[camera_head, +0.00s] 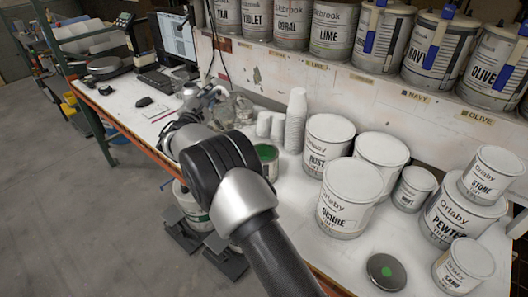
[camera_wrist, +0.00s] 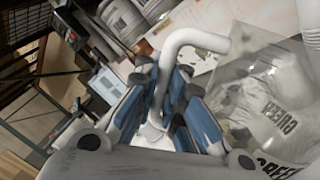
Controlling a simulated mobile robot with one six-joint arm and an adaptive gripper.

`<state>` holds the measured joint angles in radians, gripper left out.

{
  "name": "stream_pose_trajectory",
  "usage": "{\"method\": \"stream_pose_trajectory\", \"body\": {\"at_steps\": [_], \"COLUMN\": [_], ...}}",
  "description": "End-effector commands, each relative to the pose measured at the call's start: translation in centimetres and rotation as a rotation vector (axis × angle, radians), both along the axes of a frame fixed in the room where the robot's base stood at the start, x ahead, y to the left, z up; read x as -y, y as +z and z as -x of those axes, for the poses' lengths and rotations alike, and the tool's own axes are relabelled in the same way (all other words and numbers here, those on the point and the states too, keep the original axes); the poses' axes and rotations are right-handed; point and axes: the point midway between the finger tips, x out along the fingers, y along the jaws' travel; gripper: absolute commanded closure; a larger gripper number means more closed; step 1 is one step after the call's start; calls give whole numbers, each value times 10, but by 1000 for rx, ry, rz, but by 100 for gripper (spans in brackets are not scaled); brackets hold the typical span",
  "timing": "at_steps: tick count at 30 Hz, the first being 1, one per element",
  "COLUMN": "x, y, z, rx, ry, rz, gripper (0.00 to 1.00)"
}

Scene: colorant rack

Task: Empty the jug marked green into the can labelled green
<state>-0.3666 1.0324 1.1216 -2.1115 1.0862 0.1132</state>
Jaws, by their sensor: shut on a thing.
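My gripper (camera_wrist: 165,105) has its blue-padded fingers closed around the pale handle (camera_wrist: 208,42) of a clear jug (camera_wrist: 245,75). GREEN is printed on the jug in the wrist view, and it looks tilted there. In the head view the clear jug (camera_head: 236,108) shows beyond my wrist, above the worktop, and the gripper (camera_head: 203,98) is at its left. An open can with green inside (camera_head: 265,153) stands on the bench, right of my arm and nearer than the jug. My arm partly hides it and its label is not readable. How full the jug is, I cannot tell.
Stacked white cups (camera_head: 295,120) stand behind the open can. Lidded tubs, such as the RUST tub (camera_head: 328,140) and the OCHRE tub (camera_head: 350,195), crowd the right. A keyboard (camera_head: 155,82) and monitor (camera_head: 177,38) are at the far left. Labelled cans line the shelf above.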

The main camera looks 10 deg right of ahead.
Motion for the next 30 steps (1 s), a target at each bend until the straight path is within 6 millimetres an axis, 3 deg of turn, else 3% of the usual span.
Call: {"method": "stream_pose_trajectory", "body": {"at_steps": [8,13,30], "x": [-20,-35,-62], "y": [-19,-11,-51], "z": [-13,-23,-41], "rx": [-162,-235,-478], "ry": [4,6,7], "rz": [235,346,705], "gripper": [100,100,100]}}
